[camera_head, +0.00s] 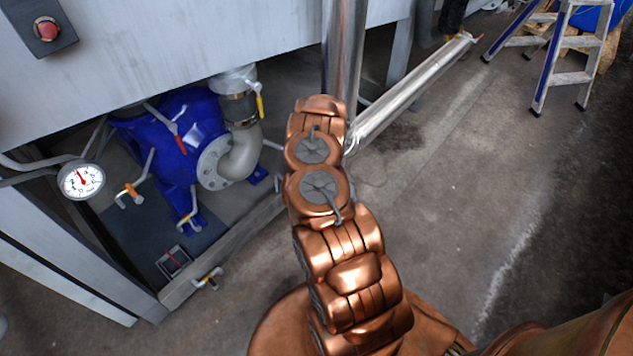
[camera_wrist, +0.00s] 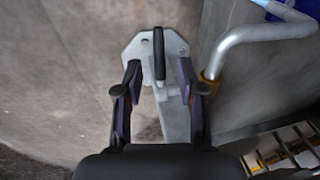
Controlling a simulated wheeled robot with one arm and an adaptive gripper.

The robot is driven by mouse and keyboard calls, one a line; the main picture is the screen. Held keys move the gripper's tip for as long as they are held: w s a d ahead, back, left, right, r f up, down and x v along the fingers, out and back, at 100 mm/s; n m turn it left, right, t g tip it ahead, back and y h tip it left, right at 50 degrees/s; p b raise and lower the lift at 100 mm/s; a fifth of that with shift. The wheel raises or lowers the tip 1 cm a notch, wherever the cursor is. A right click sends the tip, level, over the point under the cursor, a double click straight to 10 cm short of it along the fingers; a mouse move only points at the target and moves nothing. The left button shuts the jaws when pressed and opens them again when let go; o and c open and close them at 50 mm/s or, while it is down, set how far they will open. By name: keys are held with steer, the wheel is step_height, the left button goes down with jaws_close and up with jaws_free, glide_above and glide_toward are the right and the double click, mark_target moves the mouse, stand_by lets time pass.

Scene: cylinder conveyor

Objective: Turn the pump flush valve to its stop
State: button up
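In the wrist view, a dark upright lever (camera_wrist: 159,55) stands on a pale grey angular plate (camera_wrist: 138,46) with a grey bar running down from it. My gripper (camera_wrist: 160,75) is open, with one finger on each side of the lever's line; gaps show, and no contact is visible. I cannot tell for sure whether this lever is the pump flush valve. In the head view, the blue pump (camera_head: 190,112) sits under the machine with several small coloured-handle valves around it, such as one with an orange handle (camera_head: 132,190). My arm hides the gripper there.
In the wrist view, a bent grey pipe (camera_wrist: 245,37) with a yellow collar is close right of the gripper, above a slatted grate (camera_wrist: 285,150).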

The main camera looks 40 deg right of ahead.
steer(key=v, duration=0.9)
stand_by(0.3)
